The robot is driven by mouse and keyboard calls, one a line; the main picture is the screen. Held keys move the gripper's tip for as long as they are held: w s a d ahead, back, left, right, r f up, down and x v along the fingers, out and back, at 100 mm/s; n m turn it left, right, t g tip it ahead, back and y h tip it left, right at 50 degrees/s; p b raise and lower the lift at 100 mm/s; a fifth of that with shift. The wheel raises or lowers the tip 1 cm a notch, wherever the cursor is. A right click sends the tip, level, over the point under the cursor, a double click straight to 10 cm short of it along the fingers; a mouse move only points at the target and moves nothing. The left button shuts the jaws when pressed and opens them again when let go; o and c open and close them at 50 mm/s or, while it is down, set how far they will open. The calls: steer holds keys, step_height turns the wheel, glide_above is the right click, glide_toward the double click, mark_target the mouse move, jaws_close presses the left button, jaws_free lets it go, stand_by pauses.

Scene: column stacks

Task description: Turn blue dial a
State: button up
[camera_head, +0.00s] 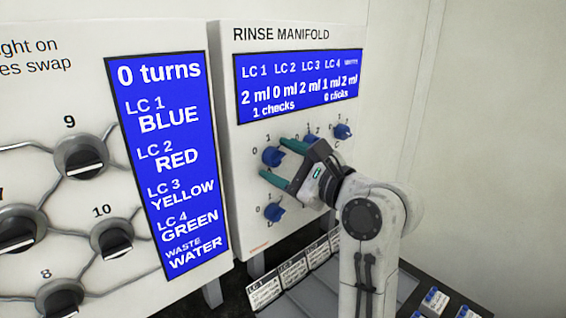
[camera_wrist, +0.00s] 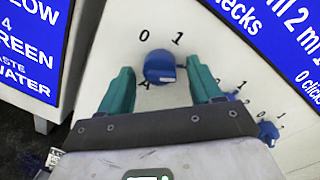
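Blue dial A (camera_head: 272,156) is on the rinse manifold panel (camera_head: 252,231), at the upper left of its dials. In the wrist view, dial A (camera_wrist: 160,66) sits between the two teal fingertips of my gripper (camera_wrist: 159,70), with 0 and 1 marked above it and an "A" below it. The fingers are apart, with visible gaps on both sides of the knob. In the head view, my gripper (camera_head: 277,160) is at the panel, one finger above and one below the dial. My gripper partly hides the panel's middle.
Another blue dial (camera_head: 273,212) is below, and one (camera_head: 342,131) is at the upper right. The blue screen (camera_head: 299,85) above reads 1 checks and 0 clicks. A left panel (camera_head: 70,175) carries grey dials. Labelled cards (camera_head: 293,271) lie below.

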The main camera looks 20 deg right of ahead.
steer(key=c, duration=1)
